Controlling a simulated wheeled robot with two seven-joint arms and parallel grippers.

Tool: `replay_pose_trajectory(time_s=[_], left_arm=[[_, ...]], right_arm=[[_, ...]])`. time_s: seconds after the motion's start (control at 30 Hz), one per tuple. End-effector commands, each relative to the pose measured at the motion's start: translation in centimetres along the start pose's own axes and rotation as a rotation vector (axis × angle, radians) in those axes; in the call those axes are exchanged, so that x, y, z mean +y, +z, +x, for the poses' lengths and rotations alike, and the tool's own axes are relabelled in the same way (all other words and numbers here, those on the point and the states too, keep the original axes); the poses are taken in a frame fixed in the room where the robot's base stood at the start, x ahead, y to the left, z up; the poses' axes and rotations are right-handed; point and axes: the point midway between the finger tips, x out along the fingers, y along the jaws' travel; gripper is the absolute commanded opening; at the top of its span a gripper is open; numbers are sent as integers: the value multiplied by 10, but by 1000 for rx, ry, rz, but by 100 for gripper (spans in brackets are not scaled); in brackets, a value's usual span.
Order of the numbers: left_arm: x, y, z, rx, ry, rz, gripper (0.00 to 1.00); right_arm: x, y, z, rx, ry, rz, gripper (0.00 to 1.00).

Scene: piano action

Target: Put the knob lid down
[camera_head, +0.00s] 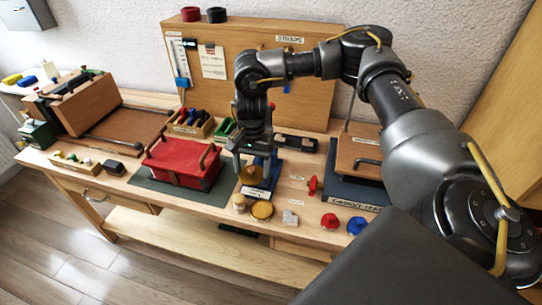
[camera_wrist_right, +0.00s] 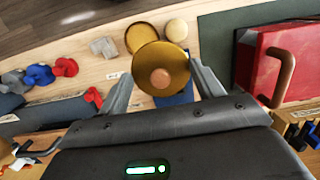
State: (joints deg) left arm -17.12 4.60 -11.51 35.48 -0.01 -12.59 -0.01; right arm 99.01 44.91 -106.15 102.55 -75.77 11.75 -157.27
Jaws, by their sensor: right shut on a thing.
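The knob lid (camera_wrist_right: 180,60) is a round brass disc with a small copper-coloured knob at its middle. My right gripper (camera_wrist_right: 161,82) is shut on it, a finger at each side, and the knob faces the wrist camera. In the head view the right gripper (camera_head: 252,164) points down with the lid (camera_head: 251,176) below it, over the blue labelled mat (camera_head: 257,193). I cannot tell how high the lid is above the mat. A round brass dish (camera_head: 262,211) sits in front of the mat, beside a cream round piece (camera_head: 239,203). My left gripper is out of view.
A red box (camera_head: 180,165) with wooden handles stands on a green mat to the left. A small grey block (camera_head: 290,217), red pieces (camera_head: 329,221) and a blue piece (camera_head: 356,226) lie to the right along the front.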

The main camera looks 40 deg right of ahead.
Motion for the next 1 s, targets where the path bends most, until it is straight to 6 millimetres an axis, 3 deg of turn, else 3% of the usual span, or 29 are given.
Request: replay_pose_trajectory(time_s=[0.13, 0.2, 0.33, 0.73, 1.0], left_arm=[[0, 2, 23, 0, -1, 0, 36], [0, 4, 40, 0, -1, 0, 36], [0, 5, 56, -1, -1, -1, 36], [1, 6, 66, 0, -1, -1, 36], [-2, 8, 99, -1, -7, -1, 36]], right_arm=[[16, -40, 18, 2, -3, 7, 45], [21, -53, 36, 2, -2, 3, 45], [28, -70, 50, 1, -2, 1, 45], [33, -83, 59, 1, -2, -2, 45], [37, -94, 95, 0, 0, -2, 45]])
